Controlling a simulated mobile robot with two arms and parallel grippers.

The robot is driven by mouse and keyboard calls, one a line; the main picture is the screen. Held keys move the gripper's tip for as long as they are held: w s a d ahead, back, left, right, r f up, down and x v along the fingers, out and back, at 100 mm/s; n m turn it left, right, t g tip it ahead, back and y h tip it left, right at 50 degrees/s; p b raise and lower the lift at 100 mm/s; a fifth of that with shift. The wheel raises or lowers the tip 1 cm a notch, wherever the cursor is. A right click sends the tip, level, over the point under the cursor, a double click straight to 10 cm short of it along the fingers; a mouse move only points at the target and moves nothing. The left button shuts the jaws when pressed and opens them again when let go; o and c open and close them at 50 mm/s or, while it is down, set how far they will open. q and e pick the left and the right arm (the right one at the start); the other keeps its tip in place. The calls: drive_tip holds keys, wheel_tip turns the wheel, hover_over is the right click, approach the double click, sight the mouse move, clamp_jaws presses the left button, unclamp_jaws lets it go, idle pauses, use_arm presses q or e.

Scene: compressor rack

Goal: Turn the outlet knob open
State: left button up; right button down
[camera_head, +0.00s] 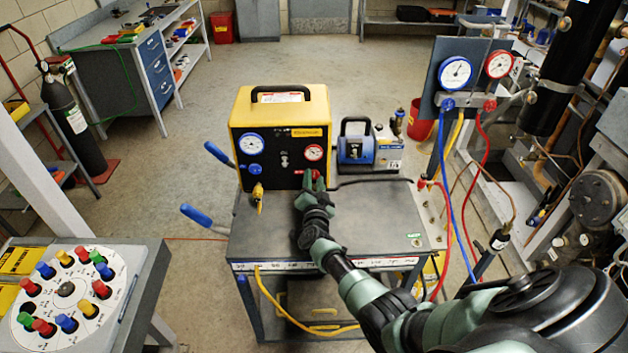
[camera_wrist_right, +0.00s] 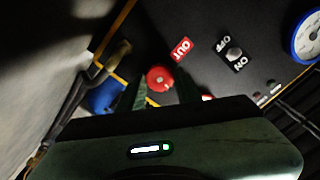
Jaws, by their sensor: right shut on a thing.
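The yellow recovery machine (camera_head: 243,102) stands on the cart with its black front panel facing me. The outlet knob is the red knob (camera_wrist_right: 160,78) below the red OUT label (camera_wrist_right: 181,49) in the right wrist view; in the head view a bit of red (camera_head: 315,173) shows at my fingertips. My right gripper (camera_head: 309,182) reaches the lower right of the panel. In the right wrist view its two green fingers (camera_wrist_right: 161,88) stand on either side of the red knob, shut on it. The knob's lower part is partly hidden. My left gripper is not in view.
A blue knob (camera_head: 256,169) and brass fitting sit at the panel's lower left. A blue vacuum pump (camera_head: 372,152) stands to the right on the cart top (camera_head: 385,215). Gauges with hoses (camera_head: 456,73) hang further right.

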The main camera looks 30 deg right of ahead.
drive_tip(key=shift+a+f, duration=0.1)
drive_tip(key=shift+f, duration=0.1)
drive_tip(key=c, duration=1)
unclamp_jaws()
drive_tip(key=shift+o, duration=0.2)
drive_tip(key=shift+r, duration=0.1)
drive_tip(key=p+v, duration=0.1)
drive_tip(key=v, duration=0.6)
drive_tip(key=shift+s, duration=0.4)
drive_tip(key=shift+a, duration=0.15)
